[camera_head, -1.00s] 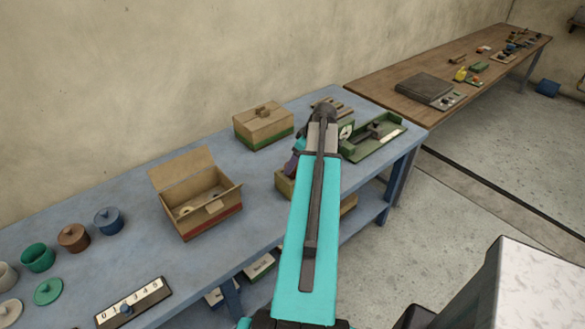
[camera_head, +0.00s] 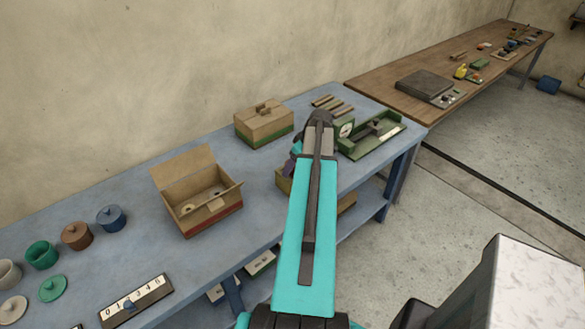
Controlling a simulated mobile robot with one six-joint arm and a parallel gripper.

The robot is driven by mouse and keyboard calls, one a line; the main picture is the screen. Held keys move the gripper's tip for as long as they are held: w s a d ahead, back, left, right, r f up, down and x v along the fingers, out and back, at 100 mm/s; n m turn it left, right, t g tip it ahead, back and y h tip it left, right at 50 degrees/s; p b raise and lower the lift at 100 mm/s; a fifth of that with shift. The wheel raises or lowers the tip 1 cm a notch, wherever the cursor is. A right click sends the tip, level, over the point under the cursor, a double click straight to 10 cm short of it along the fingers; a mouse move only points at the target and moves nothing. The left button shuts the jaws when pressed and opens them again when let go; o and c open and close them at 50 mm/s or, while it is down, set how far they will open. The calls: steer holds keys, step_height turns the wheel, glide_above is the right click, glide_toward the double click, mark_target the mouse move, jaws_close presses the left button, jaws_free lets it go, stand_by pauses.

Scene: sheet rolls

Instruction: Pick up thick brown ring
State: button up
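An open cardboard box (camera_head: 213,217) with a raised lid stands on the blue bench. Inside it lie a small pale tan ring (camera_head: 188,208) and another small round piece, partly behind the front wall. I cannot tell whether either is the thick brown ring; they are too small to judge. My teal arm reaches up over the bench to the right of this box. Its far end bends down behind the upper link, where a small purple part shows at its left side. My gripper fingers are hidden behind the arm, so their state and any contents do not show.
A closed cardboard box (camera_head: 263,124) stands behind, near the wall. A green device with a dial (camera_head: 370,138) is right of my arm. A wooden table (camera_head: 458,66) stands far right.

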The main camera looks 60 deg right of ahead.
steer(key=c, duration=1.3)
steer(key=shift+o, duration=0.2)
steer(key=shift+r, duration=0.1)
steer(key=shift+r+b, duration=1.1)
steer(key=shift+r, duration=0.45)
steer(key=s+a+r+b, duration=0.1)
steer(key=s+a+b, duration=0.1)
steer(key=s, duration=0.5)
steer(key=s+a+b, duration=0.2)
steer(key=s+b, duration=0.1)
steer(key=s, duration=0.5)
steer(key=shift+a+r, duration=0.35)
steer(key=shift+a, duration=0.05)
steer(key=shift+s, duration=0.15)
